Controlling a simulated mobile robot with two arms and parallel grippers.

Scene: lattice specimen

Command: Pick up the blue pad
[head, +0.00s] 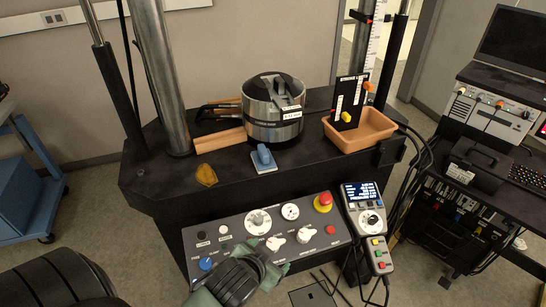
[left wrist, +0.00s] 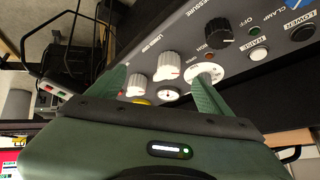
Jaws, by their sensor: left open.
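The blue pad (head: 263,157) sits on the black bench top, in front of the silver cylindrical vessel (head: 273,110). It has a blue upper part on a pale, flat base. My left gripper (head: 274,259) is over the lower part of the control panel, in front of the pad and apart from it. In the left wrist view, its two green fingers (left wrist: 158,82) are spread and nothing is between them but panel knobs behind. The pad is not visible in the left wrist view. My right gripper is in neither view.
The control panel (head: 232,228) with knobs and a red button stands below the bench edge. An orange tray (head: 358,139) is right of the vessel, a wooden block (head: 219,140) left of it. A thick steel column (head: 163,80) rises at left.

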